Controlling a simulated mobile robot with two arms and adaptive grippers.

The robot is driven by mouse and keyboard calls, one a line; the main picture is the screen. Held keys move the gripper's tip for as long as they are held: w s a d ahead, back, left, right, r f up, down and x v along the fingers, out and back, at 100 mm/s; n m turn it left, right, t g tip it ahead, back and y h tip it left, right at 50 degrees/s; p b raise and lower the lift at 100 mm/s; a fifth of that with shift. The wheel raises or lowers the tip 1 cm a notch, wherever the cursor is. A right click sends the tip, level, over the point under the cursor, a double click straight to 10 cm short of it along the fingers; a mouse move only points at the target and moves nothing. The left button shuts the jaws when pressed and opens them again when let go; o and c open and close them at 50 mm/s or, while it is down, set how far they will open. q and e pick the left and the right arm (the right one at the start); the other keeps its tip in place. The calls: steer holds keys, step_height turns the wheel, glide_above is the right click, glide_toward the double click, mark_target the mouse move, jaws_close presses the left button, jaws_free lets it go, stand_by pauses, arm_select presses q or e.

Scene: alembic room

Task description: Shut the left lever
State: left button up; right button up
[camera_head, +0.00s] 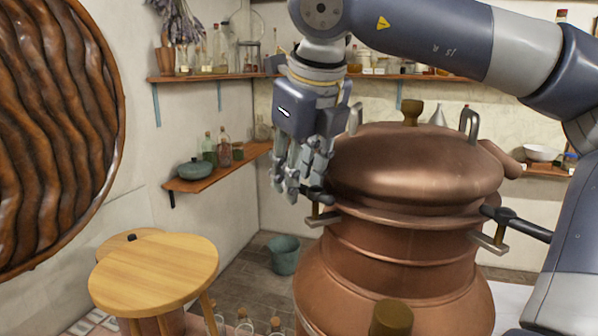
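A copper still (415,175) with a domed lid stands right of centre. The left lever (318,195) is a dark handle on a brass clamp (322,218) at the left of the lid's rim; part of it is hidden behind my fingers. My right gripper (297,192) reaches down from above with its fingertips at this lever, touching or very close. Its finger gap is not clear. The right lever (525,227) has a long black handle pointing out to the right from its brass clamp (490,241). My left gripper is out of view.
A round wooden stool (155,275) stands at the lower left and a teal bucket (284,255) on the floor. Shelves with bottles (218,182) line the walls. A large carved wooden disc (55,130) fills the left edge. Bottle tops (245,328) show at the bottom.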

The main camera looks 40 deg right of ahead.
jaws_close()
steer(key=shift+a, duration=0.1)
steer(key=shift+n, duration=0.4)
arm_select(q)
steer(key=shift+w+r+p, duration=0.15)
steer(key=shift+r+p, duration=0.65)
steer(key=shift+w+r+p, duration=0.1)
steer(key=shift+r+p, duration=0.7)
arm_select(e)
steer(key=shift+s+a+n+g+y, duration=0.15)
steer(key=shift+s+a+n+y, duration=0.6)
steer(key=shift+n, duration=1.6)
steer(key=shift+s+a+n+g+y, duration=0.1)
steer(key=shift+n+g+y, duration=0.1)
steer(key=shift+n+y, duration=1.6)
steer(key=shift+s+a+n+g+y, duration=0.15)
steer(key=shift+s+a+n+y, duration=0.3)
steer(key=shift+n, duration=2.4)
steer(key=shift+o, duration=0.3)
jaws_free()
